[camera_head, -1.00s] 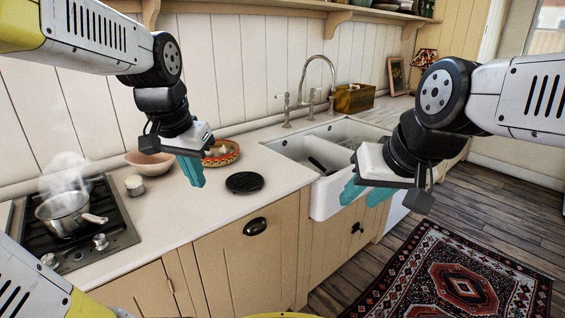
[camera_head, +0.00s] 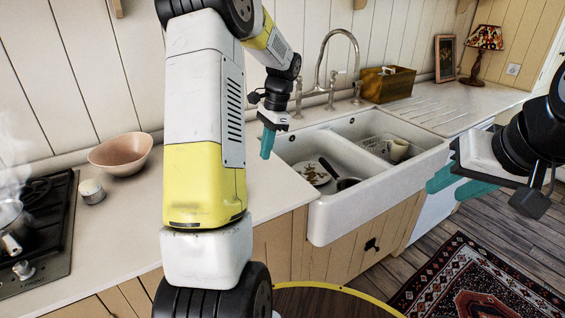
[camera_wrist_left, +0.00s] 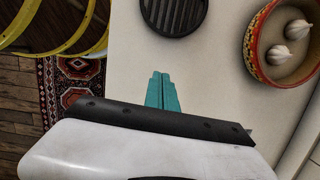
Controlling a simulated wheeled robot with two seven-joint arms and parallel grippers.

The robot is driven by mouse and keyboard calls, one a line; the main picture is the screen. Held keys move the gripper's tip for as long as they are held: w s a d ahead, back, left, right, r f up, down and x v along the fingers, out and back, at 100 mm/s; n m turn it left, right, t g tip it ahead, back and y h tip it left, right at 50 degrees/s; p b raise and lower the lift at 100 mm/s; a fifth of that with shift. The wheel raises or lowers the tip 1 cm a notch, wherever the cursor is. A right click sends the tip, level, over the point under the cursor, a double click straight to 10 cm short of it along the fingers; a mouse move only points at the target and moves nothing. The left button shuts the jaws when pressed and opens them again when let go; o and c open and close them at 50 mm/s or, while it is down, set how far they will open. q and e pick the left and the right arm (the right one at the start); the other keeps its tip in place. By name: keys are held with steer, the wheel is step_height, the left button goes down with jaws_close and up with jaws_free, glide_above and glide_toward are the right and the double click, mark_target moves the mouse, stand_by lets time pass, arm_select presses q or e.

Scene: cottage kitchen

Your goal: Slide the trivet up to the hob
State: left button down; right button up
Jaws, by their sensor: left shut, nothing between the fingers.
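The trivet (camera_wrist_left: 173,14), a round black ribbed disc, lies flat on the counter at the top of the left wrist view, partly cut off. In the head view it is hidden, with my left arm across that part of the counter. The hob (camera_head: 36,268), black with steel knobs, is at the left edge of the head view. My left gripper (camera_head: 267,145) is over the counter near the sink. In the left wrist view its teal fingers (camera_wrist_left: 161,92) are together and empty, just short of the trivet. My right gripper (camera_head: 456,185) is open and empty, right of the sink.
A steaming pot (camera_head: 12,222) stands on the hob. A red-rimmed bowl of garlic (camera_wrist_left: 254,58) sits close to the trivet. The sink (camera_head: 330,205) holds dishes.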

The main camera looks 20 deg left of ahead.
mark_target(152, 222)
arm_select(q)
steer(key=x, duration=1)
steer(key=shift+f, duration=0.1)
steer(key=shift+s+a, duration=0.95)
steer(key=shift+s, duration=0.05)
steer(key=shift+s+a, duration=0.4)
steer(key=shift+s+a, duration=0.1)
steer(key=s+a, duration=0.9)
steer(key=s, duration=0.1)
steer(key=s+a, duration=1)
steer(key=shift+s+a, duration=0.1)
steer(key=shift+a, duration=0.1)
